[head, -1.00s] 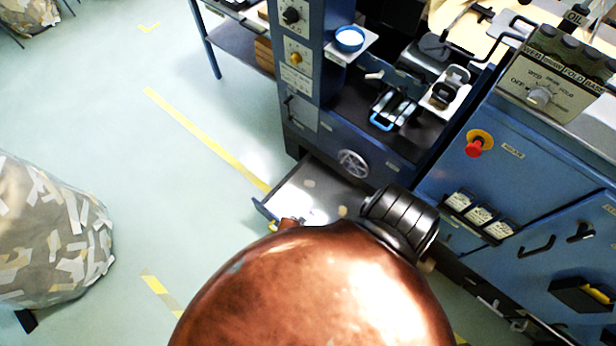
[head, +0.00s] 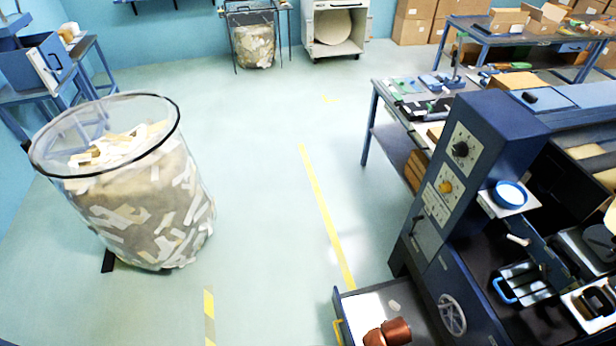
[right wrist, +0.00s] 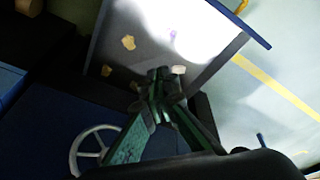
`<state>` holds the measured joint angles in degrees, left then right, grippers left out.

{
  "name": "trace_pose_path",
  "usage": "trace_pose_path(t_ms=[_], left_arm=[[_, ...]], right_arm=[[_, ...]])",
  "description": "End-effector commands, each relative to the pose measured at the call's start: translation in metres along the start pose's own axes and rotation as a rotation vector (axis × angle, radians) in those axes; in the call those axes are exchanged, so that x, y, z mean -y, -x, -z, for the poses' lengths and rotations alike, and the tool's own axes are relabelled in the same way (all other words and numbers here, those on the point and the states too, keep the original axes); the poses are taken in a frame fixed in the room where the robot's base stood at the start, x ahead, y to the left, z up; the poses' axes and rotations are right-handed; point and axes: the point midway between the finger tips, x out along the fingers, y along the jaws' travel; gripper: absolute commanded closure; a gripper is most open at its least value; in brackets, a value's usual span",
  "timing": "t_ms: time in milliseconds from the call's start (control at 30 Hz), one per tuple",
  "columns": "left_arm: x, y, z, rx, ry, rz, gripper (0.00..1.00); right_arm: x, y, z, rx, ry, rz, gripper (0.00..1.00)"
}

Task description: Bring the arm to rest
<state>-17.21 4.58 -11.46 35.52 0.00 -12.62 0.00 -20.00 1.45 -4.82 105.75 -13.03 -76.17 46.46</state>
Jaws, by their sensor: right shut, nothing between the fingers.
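My right gripper (right wrist: 165,75) shows in the right wrist view with its two dark green fingers together and nothing between them. Its tips appear in front of the open drawer (right wrist: 110,45), near its inner edge; I cannot tell how far above it they are. In the head view the drawer (head: 350,302) stands pulled out at the bottom centre. My right fingers are not visible in the head view. My left gripper is in neither view.
The blue machine (head: 470,190) with a handwheel (head: 452,315) stands at the right, with a blue-rimmed dish (head: 509,194) on its shelf. A clear bin of paper scraps (head: 145,210) stands at the left. The floor (head: 260,190) between them is open.

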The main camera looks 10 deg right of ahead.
Motion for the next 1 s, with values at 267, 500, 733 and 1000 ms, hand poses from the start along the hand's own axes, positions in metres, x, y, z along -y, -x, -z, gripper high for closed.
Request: trace_pose_path(t_ms=[267, 500, 733, 1000], left_arm=[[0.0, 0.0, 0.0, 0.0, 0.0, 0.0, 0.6], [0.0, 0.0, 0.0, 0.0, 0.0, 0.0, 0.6], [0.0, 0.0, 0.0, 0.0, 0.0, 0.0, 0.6], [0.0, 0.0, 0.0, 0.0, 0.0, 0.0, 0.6]], right_arm=[[-0.017, 0.089, 0.003, -0.026, 0.386, 0.108, 1.0], [-0.023, 0.137, -0.001, -0.053, 0.599, 0.163, 1.0], [-0.027, 0.169, -0.006, -0.077, 0.744, 0.198, 1.0], [-0.019, 0.139, -0.012, -0.064, 0.779, 0.204, 1.0]])
